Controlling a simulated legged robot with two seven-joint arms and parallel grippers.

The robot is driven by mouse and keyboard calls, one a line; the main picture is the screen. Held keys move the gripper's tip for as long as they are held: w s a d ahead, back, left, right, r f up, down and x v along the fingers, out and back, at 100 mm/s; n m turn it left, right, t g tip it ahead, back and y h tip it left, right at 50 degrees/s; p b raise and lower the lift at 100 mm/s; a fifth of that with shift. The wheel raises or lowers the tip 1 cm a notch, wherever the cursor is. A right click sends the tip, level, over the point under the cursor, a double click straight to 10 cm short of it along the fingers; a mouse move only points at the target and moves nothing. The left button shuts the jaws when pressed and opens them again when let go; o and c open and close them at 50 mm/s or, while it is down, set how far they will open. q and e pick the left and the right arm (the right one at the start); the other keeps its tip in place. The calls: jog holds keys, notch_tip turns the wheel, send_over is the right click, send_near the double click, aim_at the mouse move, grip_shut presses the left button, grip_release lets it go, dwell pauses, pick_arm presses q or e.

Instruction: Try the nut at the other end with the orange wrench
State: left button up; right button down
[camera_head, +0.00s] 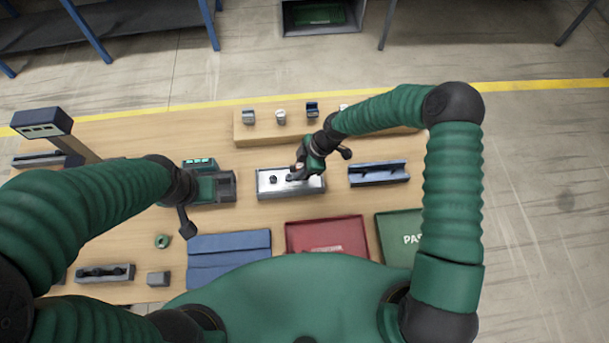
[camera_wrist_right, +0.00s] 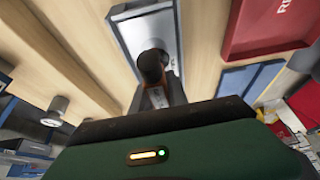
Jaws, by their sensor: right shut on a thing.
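A light metal plate block (camera_head: 290,193) lies mid-table, with a dark round nut or stud (camera_head: 273,180) near its left end. My right gripper (camera_head: 297,173) points down over the middle to right part of this plate. In the right wrist view it (camera_wrist_right: 165,100) is shut on a dark tool with a brownish-orange tint, taken as the orange wrench (camera_wrist_right: 152,66), over the plate (camera_wrist_right: 146,25). The tool's far end and any nut under it are hidden. My left gripper (camera_head: 220,187) is beside a grey-and-teal device; its jaws are not clear.
A wooden shelf (camera_head: 250,134) with small parts stands behind. A blue-grey fixture (camera_head: 378,180) is right of the plate. A red tray (camera_head: 328,222), a green tray (camera_head: 400,217) and a blue mat (camera_head: 229,241) lie in front. A grey block fixture (camera_head: 104,279) is front left.

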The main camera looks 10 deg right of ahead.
aim_at(296, 166)
jog(key=shift+r, duration=0.15)
jog(key=shift+r+p, duration=1.7)
jog(key=shift+r, duration=0.75)
